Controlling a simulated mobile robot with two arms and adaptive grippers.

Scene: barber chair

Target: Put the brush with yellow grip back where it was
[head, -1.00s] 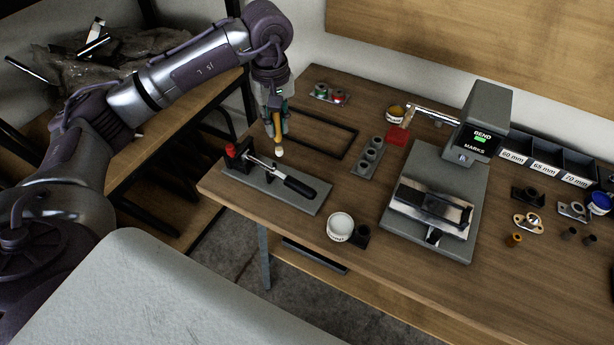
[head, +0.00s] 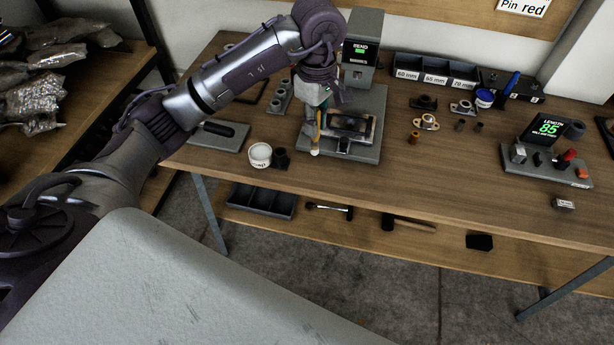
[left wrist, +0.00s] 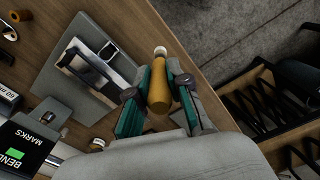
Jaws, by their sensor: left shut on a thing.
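My left gripper (head: 317,128) is shut on the brush with yellow grip (left wrist: 158,92). In the left wrist view, the orange-yellow grip sits between the two green-padded fingers, with the pale end (left wrist: 160,52) beyond them. In the head view the brush hangs nearly upright, pale end (head: 315,152) down, at the front left of the grey bending machine (head: 352,155). I cannot tell whether it touches anything. A small black holder (head: 281,158) stands to its left beside a white tub (head: 260,154). My right gripper is not in view.
A black block (head: 525,87) with a blue-handled tool stands at the back right. Labelled bins (head: 435,68) line the back. A length gauge (head: 545,165) is at the right. Small parts lie mid-table. The front strip right of the bender is clear.

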